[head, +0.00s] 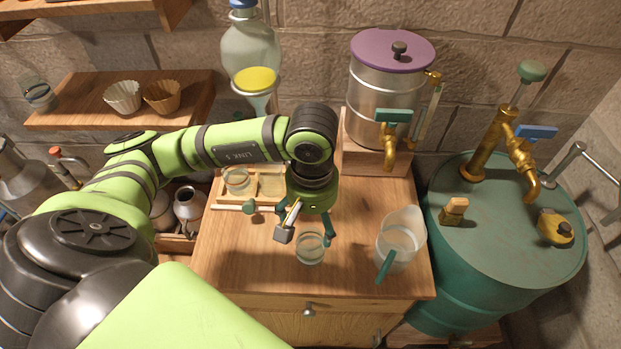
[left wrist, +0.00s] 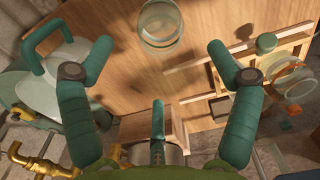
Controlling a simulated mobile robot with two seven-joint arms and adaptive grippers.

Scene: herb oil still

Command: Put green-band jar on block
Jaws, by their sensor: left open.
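A clear glass jar (head: 310,249) stands upright on the wooden worktop. Its band colour is hard to make out; it also shows at the top of the left wrist view (left wrist: 160,28). My left gripper (head: 306,228) is open and empty, pointing down just behind the jar. In the left wrist view its spread fingers (left wrist: 159,48) have the jar beyond their tips, apart from them. A wooden block (head: 374,158) stands at the back of the worktop under the steel urn. A second jar (head: 236,181) with an orange tint sits in the wooden rack. My right gripper is out of view.
A glass pitcher (head: 398,240) with a green handle stands right of the jar. The purple-lidded urn (head: 380,90) has a brass tap over the block's front. A grey piece (head: 284,235) is close left of the gripper. A green drum (head: 500,245) stands right.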

